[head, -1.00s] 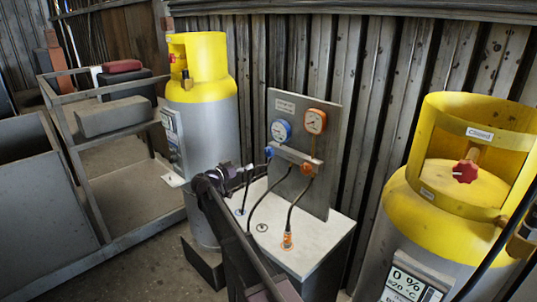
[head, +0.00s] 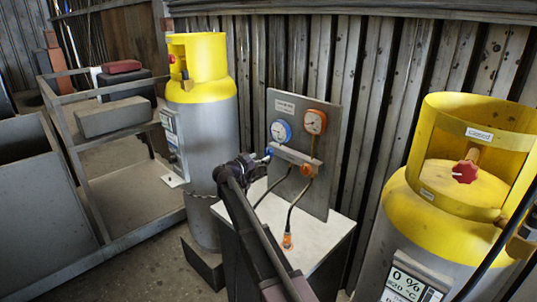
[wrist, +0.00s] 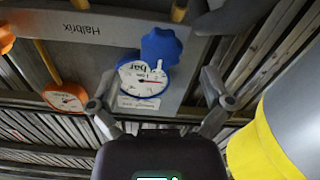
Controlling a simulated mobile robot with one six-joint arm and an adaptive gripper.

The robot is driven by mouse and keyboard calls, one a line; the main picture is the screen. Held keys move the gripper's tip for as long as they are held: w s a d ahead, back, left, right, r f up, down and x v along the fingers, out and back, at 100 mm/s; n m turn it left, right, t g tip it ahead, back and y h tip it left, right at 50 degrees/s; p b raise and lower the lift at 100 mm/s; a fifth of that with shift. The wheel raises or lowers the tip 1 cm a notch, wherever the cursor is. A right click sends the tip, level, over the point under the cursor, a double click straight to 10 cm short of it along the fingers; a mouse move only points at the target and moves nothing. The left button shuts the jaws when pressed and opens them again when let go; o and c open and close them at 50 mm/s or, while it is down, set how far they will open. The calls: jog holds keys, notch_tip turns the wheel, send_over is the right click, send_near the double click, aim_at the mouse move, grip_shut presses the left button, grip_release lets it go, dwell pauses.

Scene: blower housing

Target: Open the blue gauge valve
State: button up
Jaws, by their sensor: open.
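The blue gauge valve is a lobed blue knob (wrist: 160,46) at the top middle of the wrist view, beyond and between my fingertips. In the head view only a small part of the blue knob (head: 269,151) shows at the left end of the manifold bar. The blue-rimmed gauge (head: 281,131) sits above it on the grey panel and also shows in the wrist view (wrist: 143,82). My gripper (wrist: 158,80) is open and empty, one finger either side of the blue gauge. In the head view my gripper (head: 256,160) is left of the knob; contact cannot be told.
An orange gauge (head: 314,121) and orange knob (head: 307,169) sit right of the blue ones. Black hoses (head: 272,187) hang below the manifold over the white cabinet top (head: 323,227). Yellow-topped cylinders stand left (head: 205,58) and right (head: 480,190).

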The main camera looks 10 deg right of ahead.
aim_at(267, 154)
jog(key=shift+x, duration=2.45)
jog(key=shift+a, duration=0.1)
jog(key=c, duration=1.1)
